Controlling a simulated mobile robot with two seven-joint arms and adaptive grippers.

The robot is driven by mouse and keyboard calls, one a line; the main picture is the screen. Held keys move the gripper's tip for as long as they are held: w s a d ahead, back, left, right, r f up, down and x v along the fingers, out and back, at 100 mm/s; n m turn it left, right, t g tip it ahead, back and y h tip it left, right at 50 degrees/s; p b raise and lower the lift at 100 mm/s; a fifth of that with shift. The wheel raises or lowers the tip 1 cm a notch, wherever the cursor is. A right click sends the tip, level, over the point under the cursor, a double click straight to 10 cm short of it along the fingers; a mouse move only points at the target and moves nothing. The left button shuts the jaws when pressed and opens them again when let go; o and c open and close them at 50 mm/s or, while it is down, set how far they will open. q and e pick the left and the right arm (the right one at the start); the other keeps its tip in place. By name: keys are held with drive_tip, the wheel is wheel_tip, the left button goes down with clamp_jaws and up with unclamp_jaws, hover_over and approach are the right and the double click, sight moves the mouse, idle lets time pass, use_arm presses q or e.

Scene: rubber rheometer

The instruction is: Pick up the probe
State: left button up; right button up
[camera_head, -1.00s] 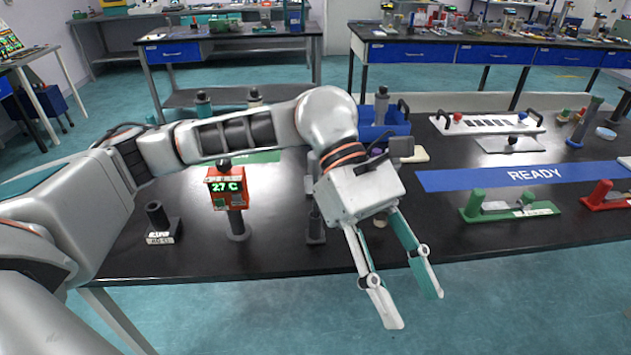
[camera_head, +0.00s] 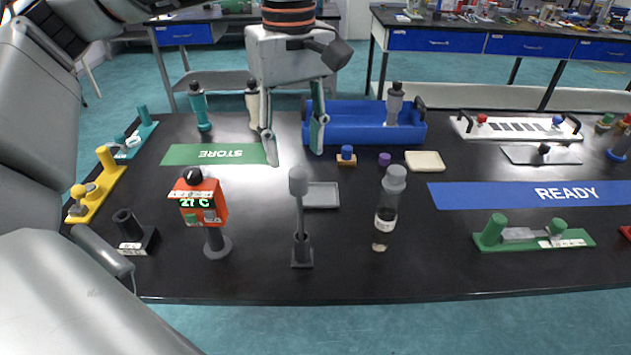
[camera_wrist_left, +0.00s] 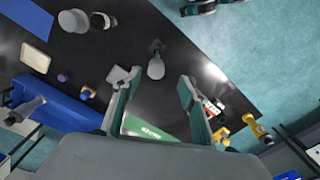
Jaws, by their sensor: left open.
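What looks like the probe (camera_head: 299,190) is a grey rod with a rounded head, standing upright in a small black base at the table's front middle. It also shows in the left wrist view (camera_wrist_left: 156,68), beyond the fingertips. My left gripper (camera_head: 294,157) is open and empty, fingers pointing down, over the table. In the head view its fingertips appear just above the probe's head, apart from it; the exact depth gap is hard to tell. In the wrist view, the open fingers (camera_wrist_left: 155,80) flank the line toward it. My right gripper is not in view.
A small grey tray (camera_head: 321,195) lies behind. A blue bin (camera_head: 345,112) and green STORE mat (camera_head: 215,154) are farther back.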

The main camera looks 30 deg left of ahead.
sight(298, 172)
use_arm(q)
drive_tip(key=shift+w+f, duration=0.2)
drive_tip(key=shift+w, duration=0.15)
drive_tip(key=shift+f, duration=0.4)
drive_tip(key=shift+s+f, duration=0.3)
drive_tip(key=shift+f, duration=0.65)
drive_tip(key=f, duration=0.3)
drive_tip(key=f+b, duration=0.1)
drive_tip(key=shift+w+a+f, duration=0.1)
drive_tip(key=shift+w+f, duration=0.1)
drive_tip(key=shift+w, duration=0.1)
drive_tip(key=shift+f, duration=0.15)
drive_tip(key=c, duration=1.2)
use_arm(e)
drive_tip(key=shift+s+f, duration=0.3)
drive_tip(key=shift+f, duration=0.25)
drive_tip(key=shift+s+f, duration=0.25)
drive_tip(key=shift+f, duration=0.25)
